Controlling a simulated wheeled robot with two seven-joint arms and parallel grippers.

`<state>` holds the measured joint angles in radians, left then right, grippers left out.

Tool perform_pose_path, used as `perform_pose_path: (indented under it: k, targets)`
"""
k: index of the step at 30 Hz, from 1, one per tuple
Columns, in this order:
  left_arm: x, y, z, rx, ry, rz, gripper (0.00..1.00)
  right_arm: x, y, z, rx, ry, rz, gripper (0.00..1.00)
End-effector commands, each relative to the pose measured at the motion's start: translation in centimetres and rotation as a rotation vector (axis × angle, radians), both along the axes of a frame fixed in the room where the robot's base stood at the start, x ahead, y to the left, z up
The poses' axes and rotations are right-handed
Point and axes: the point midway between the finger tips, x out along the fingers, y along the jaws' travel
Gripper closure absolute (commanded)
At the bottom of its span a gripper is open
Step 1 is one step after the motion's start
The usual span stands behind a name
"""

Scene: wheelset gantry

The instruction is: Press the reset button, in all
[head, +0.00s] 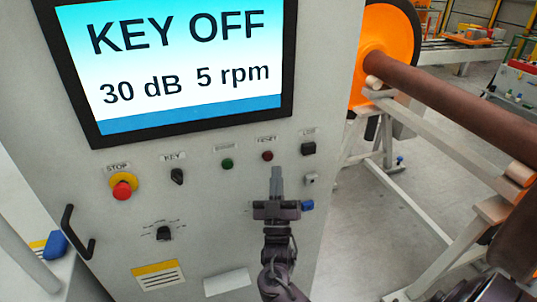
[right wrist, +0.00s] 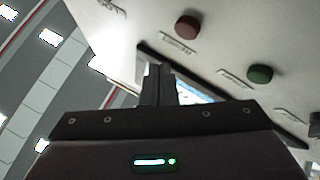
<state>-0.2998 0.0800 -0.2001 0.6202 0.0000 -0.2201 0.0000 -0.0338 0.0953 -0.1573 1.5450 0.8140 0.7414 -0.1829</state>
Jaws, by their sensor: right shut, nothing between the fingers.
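The reset button (head: 267,156) is a small dark red button under a label that appears to read RESET, on the grey panel below the screen. It also shows in the right wrist view (right wrist: 187,27), at the top. My right gripper (head: 276,172) is shut and empty, with its fingertips just below and slightly right of the button in the head view. In the right wrist view, the shut fingers (right wrist: 160,85) point toward the panel, apart from the button in the picture. I cannot tell how far the tips are from the panel. My left gripper is not in view.
The screen (head: 190,60) reads KEY OFF, 30 dB, 5 rpm. A green button (head: 227,163), a black key switch (head: 177,177) and a red stop button (head: 122,190) lie left of reset. A black switch (head: 308,148) is to its right. A brown axle (head: 450,105) stands right of the cabinet.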

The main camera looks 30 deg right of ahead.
Motion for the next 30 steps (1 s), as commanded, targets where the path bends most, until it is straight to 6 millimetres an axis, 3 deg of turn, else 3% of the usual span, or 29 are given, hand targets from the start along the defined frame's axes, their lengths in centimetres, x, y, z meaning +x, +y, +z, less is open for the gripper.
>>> perform_pose_path:
  k: [7, 30]
  targets:
    - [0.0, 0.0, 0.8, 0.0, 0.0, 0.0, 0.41, -1.8, 0.4, 0.1, 0.001, 0.001, 0.0, 1.0]
    - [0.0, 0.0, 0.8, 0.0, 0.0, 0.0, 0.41, -1.9, 0.5, 0.0, 0.0, 0.0, 0.0, 1.0]
